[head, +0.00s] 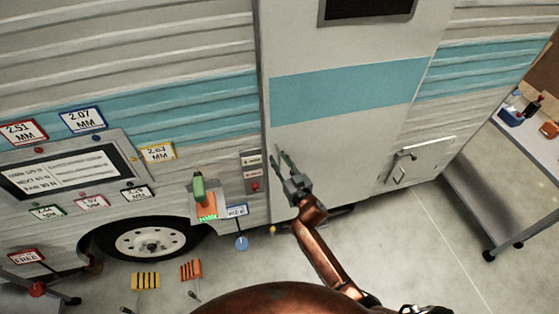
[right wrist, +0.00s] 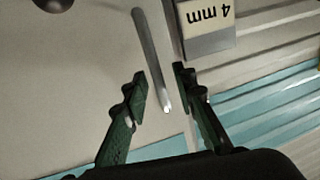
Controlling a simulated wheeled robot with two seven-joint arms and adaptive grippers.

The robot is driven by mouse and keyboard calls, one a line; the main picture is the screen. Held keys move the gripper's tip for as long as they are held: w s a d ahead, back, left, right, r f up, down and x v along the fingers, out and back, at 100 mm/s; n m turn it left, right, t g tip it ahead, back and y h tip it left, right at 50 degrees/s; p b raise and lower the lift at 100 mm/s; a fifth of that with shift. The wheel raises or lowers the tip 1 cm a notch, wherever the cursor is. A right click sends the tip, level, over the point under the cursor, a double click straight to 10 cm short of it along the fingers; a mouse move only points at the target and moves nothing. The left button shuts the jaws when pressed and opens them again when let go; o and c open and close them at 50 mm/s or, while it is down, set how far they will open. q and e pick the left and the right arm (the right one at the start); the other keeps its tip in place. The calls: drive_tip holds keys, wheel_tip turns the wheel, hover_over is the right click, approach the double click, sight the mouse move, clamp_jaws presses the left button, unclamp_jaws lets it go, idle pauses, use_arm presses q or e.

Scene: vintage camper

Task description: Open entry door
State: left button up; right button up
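The entry door (head: 345,85) is the tall pale panel with a turquoise band and a dark window in the head view. It appears shut, flush with the camper wall. In the right wrist view a slim grey bar handle (right wrist: 149,55) runs along the door edge. My right gripper (head: 281,158) is at the door's left edge. Its two green fingers are apart in the right wrist view (right wrist: 161,76), with the lower end of the handle between them. I see a gap on both sides, so it is not gripped. My left gripper is not in view.
A "4 mm" block (right wrist: 208,25) sits beside the handle. A wheel (head: 152,243), a display panel (head: 120,150) and several measurement tags are on the left. A metal cart (head: 505,190) stands at the right. The floor before the door is mostly clear.

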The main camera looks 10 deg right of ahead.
drive_tip(key=shift+c, duration=0.6)
clamp_jaws()
